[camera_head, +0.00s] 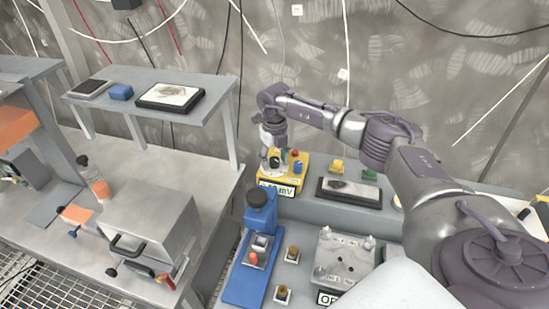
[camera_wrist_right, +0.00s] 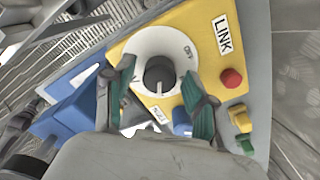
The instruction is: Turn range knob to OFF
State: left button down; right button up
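The range knob (camera_wrist_right: 160,74) is a dark round knob on a white dial in the wrist view, mounted on a yellow panel (camera_wrist_right: 197,28). A pale mark on it points toward the picture's bottom. The word OFF (camera_wrist_right: 188,52) is printed at the dial's upper right. My right gripper (camera_wrist_right: 158,72) has its two green-padded fingers on either side of the knob, with white dial showing between each finger and the knob. In the head view, my right gripper (camera_head: 272,158) is at the left part of the yellow box (camera_head: 305,159). My left gripper is not in view.
The panel also carries a red button (camera_wrist_right: 232,78), a blue knob (camera_head: 297,168) and a LINK label (camera_wrist_right: 223,33). A mV display (camera_head: 280,189) is at its front.

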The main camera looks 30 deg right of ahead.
grip_shut()
